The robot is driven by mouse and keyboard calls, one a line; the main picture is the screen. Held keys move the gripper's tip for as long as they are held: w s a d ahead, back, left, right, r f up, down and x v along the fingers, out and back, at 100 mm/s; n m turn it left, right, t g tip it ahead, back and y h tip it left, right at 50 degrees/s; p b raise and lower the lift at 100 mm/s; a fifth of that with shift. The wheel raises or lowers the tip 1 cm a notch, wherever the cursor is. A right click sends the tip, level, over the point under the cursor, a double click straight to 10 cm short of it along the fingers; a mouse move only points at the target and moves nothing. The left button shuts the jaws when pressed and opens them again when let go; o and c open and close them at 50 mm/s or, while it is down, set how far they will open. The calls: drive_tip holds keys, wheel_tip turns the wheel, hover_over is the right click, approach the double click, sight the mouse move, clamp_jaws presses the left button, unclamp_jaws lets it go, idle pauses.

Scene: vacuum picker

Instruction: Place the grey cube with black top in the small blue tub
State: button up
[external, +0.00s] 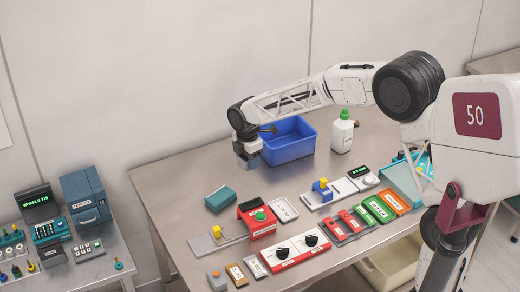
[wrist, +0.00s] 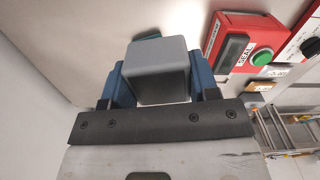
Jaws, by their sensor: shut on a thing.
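My gripper (wrist: 158,85) is shut on a grey cube (wrist: 160,68), with a blue finger on each side of it in the wrist view. No black top can be made out on the cube there. In the external view my gripper (external: 247,153) holds the cube (external: 247,162) above the table, at the left of the small blue tub (external: 288,152). The cube is outside the tub. The tub's far wall and part of its opening show behind my wrist. The tub is not seen in the wrist view.
A white bottle with a green cap (external: 342,132) stands right of the tub. A teal block (external: 220,199) lies in front, near a red box with a green button (external: 258,220). Several panels and switches fill the table's front. Bare table (external: 175,185) lies to the left.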

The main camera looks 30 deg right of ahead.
drive_tip(key=r, duration=0.2)
drive_tip(key=shift+w+d+r, duration=0.2)
drive_tip(key=shift+d+r, duration=0.05)
drive_tip(key=shift+r, duration=0.1)
drive_tip(key=w+d+m, duration=0.1)
drive_tip(key=w+d, duration=0.8)
drive_tip(key=d, duration=0.2)
drive_tip(key=m, duration=0.1)
hover_over(286, 142)
drive_tip(key=s+a, duration=0.2)
drive_tip(key=s, duration=0.2)
drive_tip(key=shift+w+a+f, duration=0.1)
drive_tip(key=shift+f, duration=1.2)
drive_tip(key=shift+w+a+f, duration=0.1)
drive_tip(key=shift+f, duration=1.15)
drive_tip(key=shift+f, duration=2.5)
drive_tip(key=shift+f, duration=0.1)
drive_tip(key=shift+f, duration=2.4)
